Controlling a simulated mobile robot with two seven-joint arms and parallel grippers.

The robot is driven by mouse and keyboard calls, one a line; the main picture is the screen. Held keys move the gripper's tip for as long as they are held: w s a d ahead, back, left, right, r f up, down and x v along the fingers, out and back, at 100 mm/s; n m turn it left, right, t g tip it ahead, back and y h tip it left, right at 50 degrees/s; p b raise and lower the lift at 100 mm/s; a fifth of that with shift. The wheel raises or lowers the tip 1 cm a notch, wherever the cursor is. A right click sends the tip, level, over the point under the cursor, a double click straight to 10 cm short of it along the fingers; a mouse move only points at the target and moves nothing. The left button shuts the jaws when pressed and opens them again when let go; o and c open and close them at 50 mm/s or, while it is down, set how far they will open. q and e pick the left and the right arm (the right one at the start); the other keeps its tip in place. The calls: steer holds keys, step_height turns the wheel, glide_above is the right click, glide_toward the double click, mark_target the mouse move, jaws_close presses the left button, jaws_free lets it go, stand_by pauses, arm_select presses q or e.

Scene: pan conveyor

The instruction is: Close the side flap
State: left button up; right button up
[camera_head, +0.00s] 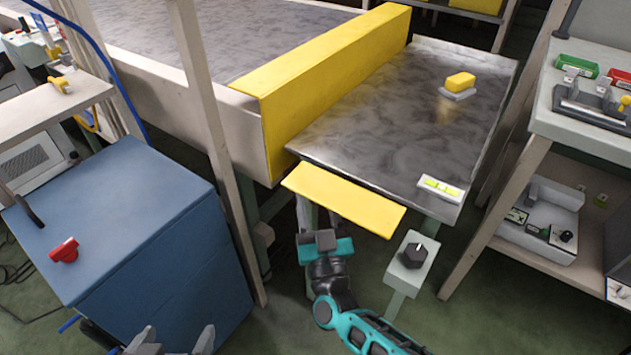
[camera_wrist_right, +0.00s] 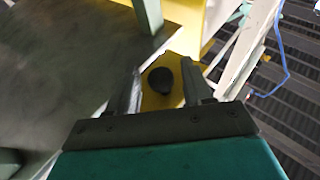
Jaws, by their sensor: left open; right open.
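The side flap (camera_head: 345,198) is a flat yellow board. It sticks out from the near edge of the grey metal table (camera_head: 350,150). My right gripper (camera_head: 318,212) is below the flap, its fingertips partly hidden by it in the head view. In the right wrist view, the right gripper (camera_wrist_right: 162,90) is open. Its fingers stand on either side of a round black knob (camera_wrist_right: 160,80) on a yellow surface, and I cannot tell if they touch it. My left gripper (camera_head: 178,345) is open and empty at the bottom edge of the head view, near the blue cabinet.
A yellow block (camera_head: 460,82) and a small level (camera_head: 440,188) rest on the table. A control box with a black dial (camera_head: 413,262) is right of my right gripper. A blue cabinet (camera_head: 120,225) fills the left.

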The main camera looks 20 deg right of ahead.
steer(key=shift+w+r, duration=0.25)
steer(key=shift+w, duration=0.25)
jaws_close()
stand_by(0.4)
